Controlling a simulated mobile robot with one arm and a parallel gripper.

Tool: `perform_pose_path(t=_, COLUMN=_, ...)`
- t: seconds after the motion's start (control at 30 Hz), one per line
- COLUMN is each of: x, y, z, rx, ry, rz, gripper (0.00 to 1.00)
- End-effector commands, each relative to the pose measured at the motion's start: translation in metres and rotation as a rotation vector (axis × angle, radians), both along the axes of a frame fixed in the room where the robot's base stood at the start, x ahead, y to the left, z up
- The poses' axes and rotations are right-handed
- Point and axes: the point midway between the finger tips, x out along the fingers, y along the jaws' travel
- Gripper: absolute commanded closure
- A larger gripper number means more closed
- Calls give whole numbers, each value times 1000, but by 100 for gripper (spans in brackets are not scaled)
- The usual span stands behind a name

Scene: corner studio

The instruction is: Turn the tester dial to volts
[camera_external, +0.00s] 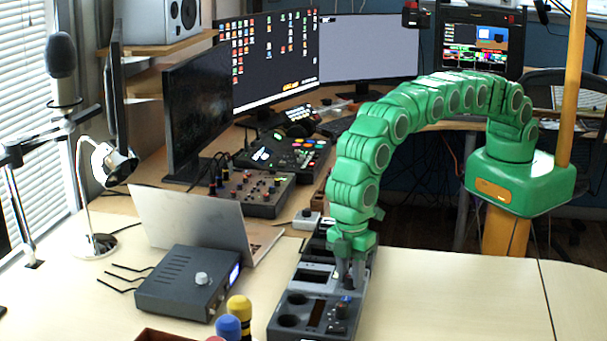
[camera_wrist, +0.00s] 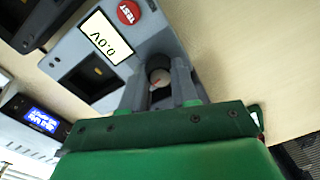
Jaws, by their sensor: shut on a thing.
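The tester (camera_external: 313,274) is a grey panel set in a long dark console on the desk. In the wrist view the tester (camera_wrist: 160,42) has a lit display (camera_wrist: 103,37) that seems to read 0.0 V, upside down, and a red TEST button (camera_wrist: 129,12). Its dial (camera_wrist: 160,76) is a small dark round knob with a grey face and a red mark. My gripper (camera_external: 351,283) points down over the right side of the console. In the wrist view my gripper (camera_wrist: 163,84) is shut on the dial, one finger on each side. The dial's markings are hidden.
A dark grey box (camera_external: 178,281) with a white knob and blue display stands left of the console. A laptop (camera_external: 195,222) is behind it. Blue-topped and yellow-topped objects (camera_external: 239,310) stand near the front edge. The desk right of the console (camera_external: 440,300) is clear.

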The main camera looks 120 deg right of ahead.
Motion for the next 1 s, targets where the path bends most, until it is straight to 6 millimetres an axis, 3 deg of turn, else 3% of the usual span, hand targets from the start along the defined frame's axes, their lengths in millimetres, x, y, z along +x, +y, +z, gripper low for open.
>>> perform_pose_path(t=0.3, x=0, y=0, z=0, rx=0, ry=1, rz=-130, gripper=100)
perform_pose_path(t=0.87, x=0, y=0, z=0, rx=-1, ry=2, rz=-156, gripper=100)
perform_pose_path(t=0.9, x=0, y=0, z=0, rx=-1, ry=2, rz=-156, gripper=65)
perform_pose_path(t=1.0, x=0, y=0, z=0, rx=0, ry=1, rz=-156, gripper=50)
